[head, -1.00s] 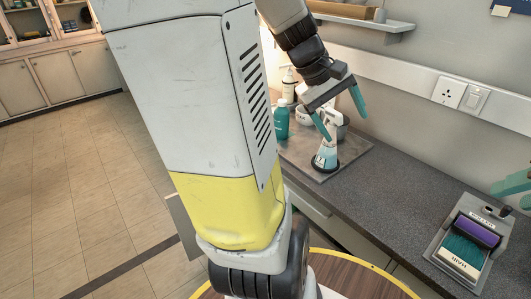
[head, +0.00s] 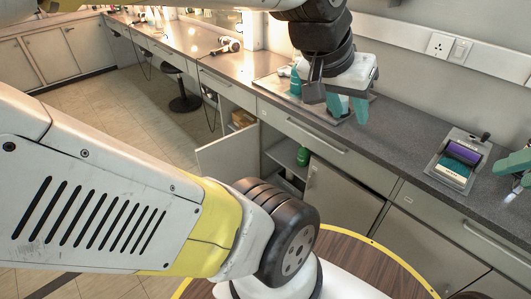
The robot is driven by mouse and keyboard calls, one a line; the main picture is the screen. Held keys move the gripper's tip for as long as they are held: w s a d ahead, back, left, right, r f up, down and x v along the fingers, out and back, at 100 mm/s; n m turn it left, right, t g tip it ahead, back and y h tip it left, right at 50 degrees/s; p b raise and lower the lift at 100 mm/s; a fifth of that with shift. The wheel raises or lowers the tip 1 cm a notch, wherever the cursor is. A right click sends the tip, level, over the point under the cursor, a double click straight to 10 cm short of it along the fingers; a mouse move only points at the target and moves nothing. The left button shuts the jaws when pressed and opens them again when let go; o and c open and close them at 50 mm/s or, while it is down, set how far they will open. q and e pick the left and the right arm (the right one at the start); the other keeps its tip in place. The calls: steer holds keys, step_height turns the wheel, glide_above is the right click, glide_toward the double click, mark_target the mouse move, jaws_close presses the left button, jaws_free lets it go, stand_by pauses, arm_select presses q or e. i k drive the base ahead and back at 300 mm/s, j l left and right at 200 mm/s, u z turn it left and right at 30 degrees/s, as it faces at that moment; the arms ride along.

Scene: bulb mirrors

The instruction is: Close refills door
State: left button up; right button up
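A pale cabinet door (head: 228,152) under the counter stands swung wide open. I take it for the refills door, though no label is readable. To its right, the open cabinet shows a shelf with a green bottle (head: 303,156); part of the inside is dark. My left gripper (head: 348,108) is above the counter, up and to the right of the door and well apart from it. Its teal fingers are apart, with nothing seen between them. My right gripper (head: 516,168) is at the right edge, partly cut off, and its finger gap is unclear.
A shut cabinet door (head: 338,208) is right of the opening, below a drawer (head: 310,136). A holder with a purple item (head: 463,153) sits on the counter (head: 400,140). A round wood-topped surface with a yellow rim (head: 375,262) is in front. A black stool (head: 184,103) stands farther left.

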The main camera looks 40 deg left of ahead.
mark_target(229, 158)
steer(key=j+z, duration=0.15)
steer(key=z, duration=0.3)
steer(key=j+z, duration=0.1)
steer(key=z, duration=0.35)
steer(key=j+z, duration=0.15)
steer(key=z, duration=0.35)
steer(key=k+j, duration=0.25)
steer(key=j, duration=0.3)
steer(key=k+j, duration=0.25)
steer(key=j, duration=0.35)
steer(key=k+j, duration=0.25)
steer(key=j, duration=0.3)
steer(key=k+j, duration=0.3)
steer(key=j, duration=0.3)
steer(key=k+j, duration=0.25)
steer(key=j, duration=0.3)
steer(key=k+j, duration=0.25)
steer(key=j, duration=0.35)
steer(key=k+j, duration=0.25)
steer(key=j, duration=0.3)
steer(key=k+j, duration=0.25)
steer(key=j, duration=0.3)
steer(key=k+u, duration=0.1)
steer(key=k+l+u, duration=0.15)
steer(key=l, duration=0.15)
steer(key=k+l+u, duration=0.15)
steer(key=i+l, duration=0.05)
steer(key=l, duration=0.05)
